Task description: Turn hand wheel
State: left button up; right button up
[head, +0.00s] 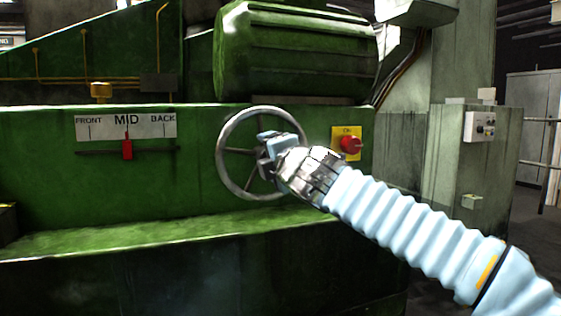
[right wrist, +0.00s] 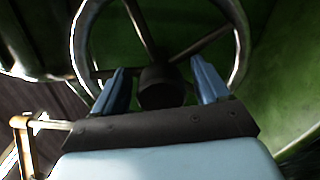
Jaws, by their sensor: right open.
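The hand wheel (head: 222,158) is a grey metal ring with spokes on the front of the green machine. My right gripper (head: 264,144) is in front of the wheel's middle and hides part of its hub and right side. In the right wrist view the wheel (right wrist: 240,45) fills the upper middle, with its dark hub (right wrist: 162,88) between the two blue fingers of my right gripper (right wrist: 160,88). The fingers are spread apart, with gaps seen on both sides of the hub. Whether they touch the wheel cannot be told. My left gripper is not in view.
A red knob (head: 350,144) on a yellow plate is just right of the wheel. A red pointer (head: 127,149) stands at MID on the scale (head: 100,128) to the left. A green ledge (head: 130,232) juts out below the wheel, and a green motor (head: 295,55) sits above.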

jog(key=b+v, duration=0.2)
jog(key=v, duration=1.1)
jog(key=shift+d, duration=0.1)
